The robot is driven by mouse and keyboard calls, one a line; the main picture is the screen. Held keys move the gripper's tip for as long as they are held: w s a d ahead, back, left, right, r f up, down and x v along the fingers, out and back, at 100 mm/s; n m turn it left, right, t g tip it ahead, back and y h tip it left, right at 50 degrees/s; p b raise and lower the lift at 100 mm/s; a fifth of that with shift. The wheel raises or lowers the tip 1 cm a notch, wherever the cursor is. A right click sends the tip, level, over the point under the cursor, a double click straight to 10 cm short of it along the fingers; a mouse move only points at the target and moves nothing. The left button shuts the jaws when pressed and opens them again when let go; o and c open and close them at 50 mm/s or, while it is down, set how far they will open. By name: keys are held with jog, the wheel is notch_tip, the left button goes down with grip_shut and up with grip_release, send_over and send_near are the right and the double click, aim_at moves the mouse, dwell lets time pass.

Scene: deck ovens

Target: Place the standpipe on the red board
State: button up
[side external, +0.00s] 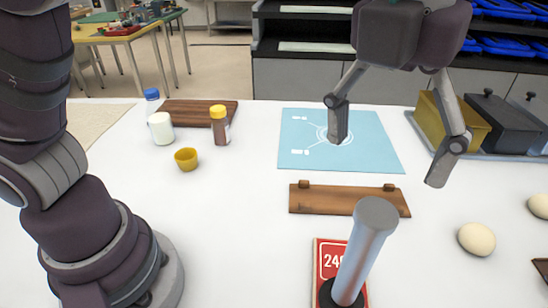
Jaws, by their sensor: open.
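The standpipe (367,245) is a grey metal cylinder with a dark round base. It stands upright, leaning slightly in the picture, at the bottom of the side external view. Its base rests over the red board (328,258), a small red panel with white figures, partly hidden by the standpipe. My gripper (389,150) is open and empty. It hangs above the table, farther back than the standpipe and apart from it, with its fingers spread wide.
A brown wooden rack (345,200) lies behind the standpipe. A blue mat (300,150) is beyond it. Dough balls (477,239) sit at right, and loaf tins (500,125) on a tray at back right. Jars and a yellow cup (186,159) stand at left. The centre-left table is clear.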

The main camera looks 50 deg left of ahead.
jog(key=w+a+r+n+h, duration=0.1)
jog(key=a+n, duration=0.7)
jog(key=n, duration=0.2)
jog(key=s+a+f+n+t, duration=0.2)
jog(key=a+n, duration=0.4)
jog(key=n, duration=0.6)
jog(key=s+a+f+n+t+y, duration=0.1)
jog(key=s+a+f+n, duration=0.3)
jog(key=a+n, duration=0.3)
jog(key=n, duration=0.5)
jog(key=shift+s+a+f+n+t, duration=0.2)
jog(key=shift+f+n+t, duration=0.1)
jog(key=shift+t, duration=0.1)
